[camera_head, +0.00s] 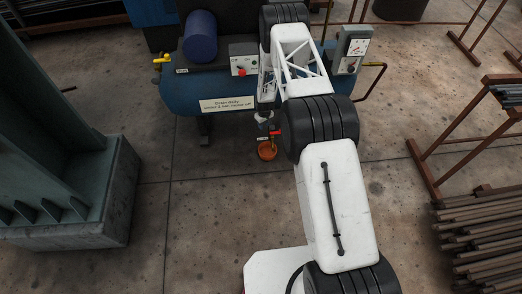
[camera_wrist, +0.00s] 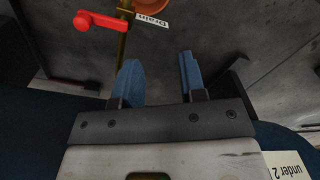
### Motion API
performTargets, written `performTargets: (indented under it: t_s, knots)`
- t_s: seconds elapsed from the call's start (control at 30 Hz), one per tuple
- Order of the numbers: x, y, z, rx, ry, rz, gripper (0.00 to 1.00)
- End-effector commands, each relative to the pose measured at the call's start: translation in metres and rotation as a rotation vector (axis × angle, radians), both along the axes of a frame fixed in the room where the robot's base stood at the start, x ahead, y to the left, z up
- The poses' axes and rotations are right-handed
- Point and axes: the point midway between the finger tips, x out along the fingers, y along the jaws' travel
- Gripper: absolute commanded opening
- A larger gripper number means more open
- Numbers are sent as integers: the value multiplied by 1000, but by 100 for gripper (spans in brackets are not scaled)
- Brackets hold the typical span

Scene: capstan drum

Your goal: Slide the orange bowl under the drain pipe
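The orange bowl (camera_head: 267,152) sits on the concrete floor in front of the blue tank; its edge shows cut off at the top of the wrist view (camera_wrist: 156,4). The brass drain pipe (camera_wrist: 122,42) has a red lever handle (camera_wrist: 97,21) and a white "Drain" label (camera_wrist: 152,20). In the head view the pipe's lower end appears to overlap the bowl; I cannot tell whether it is right above it. My gripper (camera_wrist: 160,76) has its two blue-padded fingers apart with nothing between them. It is beside the pipe, close to the tank, partly hidden by my arm in the head view.
The blue tank (camera_head: 185,97) stands behind, with a sign (camera_head: 227,104) on it. A green steel column on a concrete block (camera_head: 110,215) is at left. Rusty racks with steel bars (camera_head: 480,235) are at right. Floor left of the bowl is clear.

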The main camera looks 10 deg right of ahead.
Motion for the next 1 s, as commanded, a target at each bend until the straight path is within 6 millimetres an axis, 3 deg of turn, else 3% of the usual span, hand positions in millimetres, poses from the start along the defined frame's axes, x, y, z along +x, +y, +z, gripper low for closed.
performTargets:
  t_s: [0.7, 1.0]
  knots:
    - [-11, 14, -154, -15, -3, 50, 38]
    - [-20, 17, -204, -20, -4, 68, 38]
